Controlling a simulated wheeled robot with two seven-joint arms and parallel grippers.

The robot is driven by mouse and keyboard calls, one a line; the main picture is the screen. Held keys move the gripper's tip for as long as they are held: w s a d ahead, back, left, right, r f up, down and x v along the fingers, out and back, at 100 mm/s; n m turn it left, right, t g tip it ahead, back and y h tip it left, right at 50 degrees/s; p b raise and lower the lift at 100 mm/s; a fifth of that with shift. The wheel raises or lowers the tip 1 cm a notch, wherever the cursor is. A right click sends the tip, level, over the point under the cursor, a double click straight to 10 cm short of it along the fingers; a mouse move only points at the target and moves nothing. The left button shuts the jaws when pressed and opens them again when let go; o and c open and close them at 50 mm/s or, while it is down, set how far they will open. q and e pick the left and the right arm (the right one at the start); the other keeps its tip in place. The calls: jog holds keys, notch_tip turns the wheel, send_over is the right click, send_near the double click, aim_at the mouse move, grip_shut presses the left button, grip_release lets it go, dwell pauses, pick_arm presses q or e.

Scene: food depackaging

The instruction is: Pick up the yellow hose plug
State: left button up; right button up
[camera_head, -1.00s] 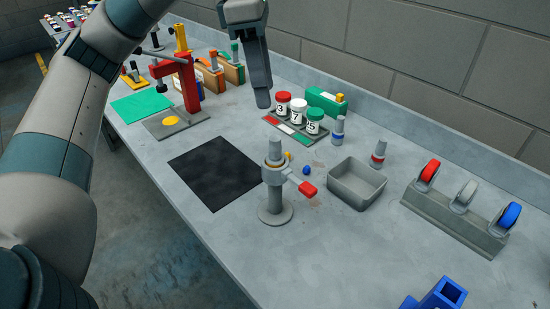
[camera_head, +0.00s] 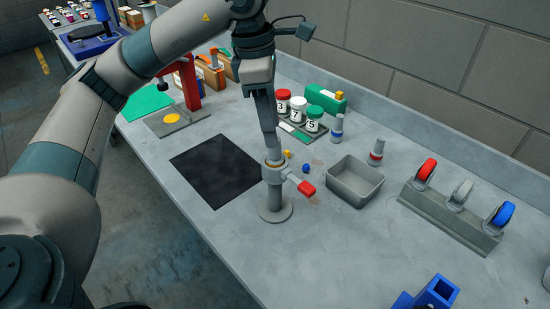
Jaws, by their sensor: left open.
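The yellow hose plug (camera_head: 288,154) is a small yellow piece behind the grey valve stand (camera_head: 275,200), partly hidden by it. My left gripper (camera_head: 271,150) points down from above, and its fingertips appear just left of the plug and overlap the top of the stand. The jaws are open and seen edge-on; I cannot tell how close the fingertips are to the plug. A small blue plug (camera_head: 306,168) lies to the right of the yellow one. My right gripper is out of view.
A black mat (camera_head: 205,175) lies left. A rack of coloured wheels (camera_head: 450,218) is at right. Bare table lies in front.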

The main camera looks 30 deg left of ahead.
aim_at(275, 157)
pick_arm(q)
jog(key=shift+d+f+p, duration=0.15)
jog(key=shift+f+p, duration=0.6)
jog(key=shift+p, duration=0.15)
jog(key=f, duration=0.1)
jog(key=f+p, duration=0.1)
jog(key=f, duration=0.1)
jog(key=shift+d, duration=0.25)
jog(key=shift+f, duration=0.35)
grip_shut()
jog(key=shift+w+r, duration=0.1)
jog(key=shift+r, duration=0.05)
